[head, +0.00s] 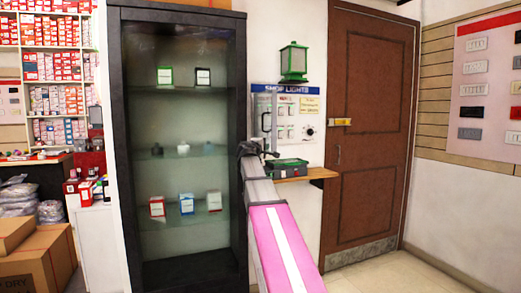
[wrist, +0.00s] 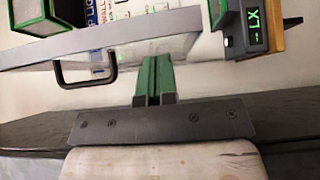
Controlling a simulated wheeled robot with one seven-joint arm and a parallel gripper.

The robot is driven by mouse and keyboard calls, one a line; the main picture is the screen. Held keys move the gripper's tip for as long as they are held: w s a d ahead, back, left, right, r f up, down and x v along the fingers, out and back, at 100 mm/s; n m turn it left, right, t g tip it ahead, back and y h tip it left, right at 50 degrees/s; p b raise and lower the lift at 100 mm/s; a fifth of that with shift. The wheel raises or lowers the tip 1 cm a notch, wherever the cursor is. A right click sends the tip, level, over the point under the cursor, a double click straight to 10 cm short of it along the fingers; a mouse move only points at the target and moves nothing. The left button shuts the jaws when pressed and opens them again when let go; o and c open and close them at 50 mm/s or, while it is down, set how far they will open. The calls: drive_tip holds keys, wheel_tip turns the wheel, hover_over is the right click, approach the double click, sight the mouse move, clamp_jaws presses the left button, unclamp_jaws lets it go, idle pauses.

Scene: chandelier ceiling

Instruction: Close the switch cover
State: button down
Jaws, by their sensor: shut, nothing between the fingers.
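The switch cover (head: 264,112) is a clear panel in a grey frame. In the head view it stands open, swung out at the left of the switch panel (head: 285,128) under a blue "SHOP LIGHTS" sign. In the wrist view its grey frame edge (wrist: 115,36) crosses the upper left, with a black handle (wrist: 86,78) below. My gripper's green fingers (wrist: 153,78) are shut and empty, to the right of the handle and apart from it. In the head view my gripper (head: 250,148) is a dark shape near the cover's lower end; its fingertips are hard to make out.
A green-cased meter (head: 288,165) sits on a small wooden shelf (head: 318,172) below the panel; its "LX" display (wrist: 251,27) shows in the wrist view. A green lantern (head: 294,63) hangs above. A dark glass cabinet (head: 120,130) stands left, a brown door (head: 368,120) right.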

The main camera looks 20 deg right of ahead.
drive_tip(key=shift+x, duration=1.1)
